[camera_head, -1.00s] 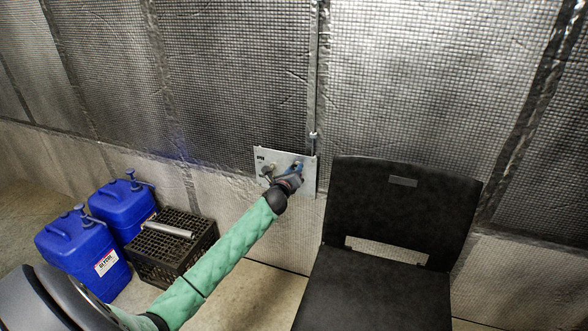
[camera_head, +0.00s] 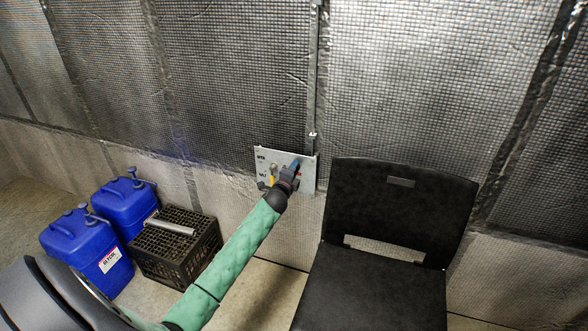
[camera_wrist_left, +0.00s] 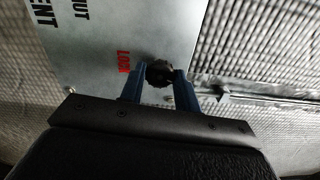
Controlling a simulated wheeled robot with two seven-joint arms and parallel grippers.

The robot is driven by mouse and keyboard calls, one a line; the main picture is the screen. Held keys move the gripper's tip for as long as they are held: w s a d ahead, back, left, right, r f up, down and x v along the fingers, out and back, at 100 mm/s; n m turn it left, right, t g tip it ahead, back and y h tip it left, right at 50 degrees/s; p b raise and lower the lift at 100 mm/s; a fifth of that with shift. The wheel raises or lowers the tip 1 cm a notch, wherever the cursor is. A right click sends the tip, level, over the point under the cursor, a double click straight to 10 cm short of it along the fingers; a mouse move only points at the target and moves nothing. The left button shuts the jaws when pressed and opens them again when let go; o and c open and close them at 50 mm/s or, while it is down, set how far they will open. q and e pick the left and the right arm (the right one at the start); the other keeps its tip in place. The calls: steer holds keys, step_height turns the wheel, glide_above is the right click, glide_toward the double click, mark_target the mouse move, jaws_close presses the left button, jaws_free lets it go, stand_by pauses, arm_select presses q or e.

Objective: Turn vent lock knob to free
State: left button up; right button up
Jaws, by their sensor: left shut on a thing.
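The vent lock knob is a small dark round knob (camera_wrist_left: 159,70) on a light metal panel (camera_wrist_left: 95,40). In the left wrist view it sits between the blue fingers of my left gripper (camera_wrist_left: 160,80), which is shut on it. Red lettering, partly covered and reading like LOCK, is just left of the knob; black letters ending in UT and ENT are at the upper left. In the head view the panel (camera_head: 266,154) is on the wall, and my left gripper (camera_head: 294,170) is at its right part, hiding the knob. My right gripper is not in view.
A yellow handle (camera_head: 273,171) is on the panel, left of my gripper. A black chair (camera_head: 398,215) stands close to the right. Blue canisters (camera_head: 85,245) and a black crate (camera_head: 170,262) stand on the floor at left. A vertical pipe (camera_head: 313,100) runs above the panel.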

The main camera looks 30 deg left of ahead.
arm_select(q)
steer(key=shift+a+n+p, duration=0.1)
steer(key=shift+n+p, duration=0.35)
steer(key=shift+n, duration=1.25)
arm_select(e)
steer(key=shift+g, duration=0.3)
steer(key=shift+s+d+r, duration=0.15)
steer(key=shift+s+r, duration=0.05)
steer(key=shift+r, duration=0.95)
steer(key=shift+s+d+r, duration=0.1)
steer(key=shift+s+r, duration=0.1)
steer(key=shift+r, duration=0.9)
arm_select(q)
steer(key=o, duration=1)
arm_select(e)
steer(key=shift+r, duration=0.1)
arm_select(q)
steer(key=b+v, duration=0.1)
steer(key=v, duration=0.7)
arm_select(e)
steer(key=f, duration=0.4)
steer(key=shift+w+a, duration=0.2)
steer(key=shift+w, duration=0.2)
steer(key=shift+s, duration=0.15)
